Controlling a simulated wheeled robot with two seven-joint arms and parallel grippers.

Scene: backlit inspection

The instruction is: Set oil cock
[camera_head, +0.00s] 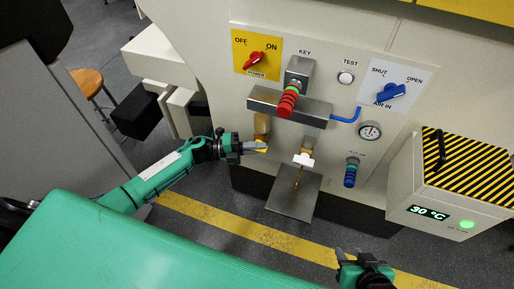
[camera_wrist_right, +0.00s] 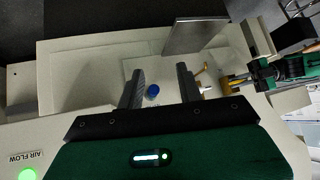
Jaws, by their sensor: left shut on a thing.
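The brass cock with a yellow lever (camera_head: 262,124) hangs under the left end of the grey metal block on the machine's front panel. My left gripper (camera_head: 254,147) is at its lower end, shut on its yellow part; the fingers hide part of it. In the right wrist view my left gripper (camera_wrist_right: 229,87) also shows at the right, at the yellow part. A second brass cock with a white handle (camera_head: 304,159) is to the right, above a grey metal plate. My right gripper (camera_head: 352,257) is open and empty, low in front of the machine, apart from everything.
The panel carries a red power switch (camera_head: 257,58), a red-and-green key handle (camera_head: 288,101), a blue air switch (camera_head: 390,92), a gauge (camera_head: 369,131) and a blue-banded knob (camera_head: 350,173). The grey plate (camera_head: 294,196) juts out below. A striped box (camera_head: 455,185) stands at right.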

